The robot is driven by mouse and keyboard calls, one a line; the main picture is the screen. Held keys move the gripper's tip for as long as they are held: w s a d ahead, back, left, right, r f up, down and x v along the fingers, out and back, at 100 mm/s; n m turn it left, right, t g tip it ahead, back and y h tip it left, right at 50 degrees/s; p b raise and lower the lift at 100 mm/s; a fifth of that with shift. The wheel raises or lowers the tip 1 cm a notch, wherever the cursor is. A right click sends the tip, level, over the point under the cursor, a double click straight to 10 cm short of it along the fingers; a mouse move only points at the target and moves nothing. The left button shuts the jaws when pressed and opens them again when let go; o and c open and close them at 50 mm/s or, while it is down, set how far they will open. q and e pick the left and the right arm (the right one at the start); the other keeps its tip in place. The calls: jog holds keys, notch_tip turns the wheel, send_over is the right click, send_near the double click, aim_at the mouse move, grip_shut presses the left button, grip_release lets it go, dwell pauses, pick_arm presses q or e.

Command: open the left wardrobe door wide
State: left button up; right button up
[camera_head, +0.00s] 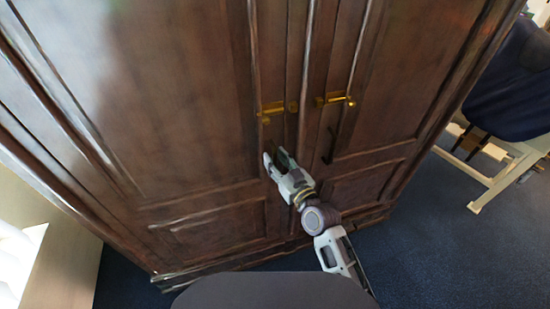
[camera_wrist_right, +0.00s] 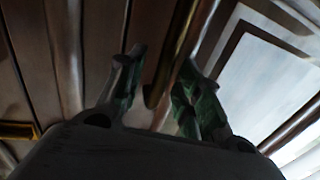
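The wardrobe's left door (camera_head: 180,90) is dark brown panelled wood and looks closed. A brass handle (camera_head: 272,108) sits near its right edge. My right gripper (camera_head: 274,157) is in front of this door's right edge, a little below the brass handle. In the right wrist view its two fingers (camera_wrist_right: 160,88) are spread apart. A dark bar with a brassy edge (camera_wrist_right: 178,45) shows between them. I cannot tell whether the fingers touch it. My left gripper is not in view.
The right door (camera_head: 415,60) also looks closed. It has a brass handle (camera_head: 335,99) and a dark vertical pull (camera_head: 330,146). Blue carpet (camera_head: 440,245) is clear in front.

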jog(key=shift+w+a, duration=0.2)
jog(key=shift+w, duration=0.2)
grip_shut()
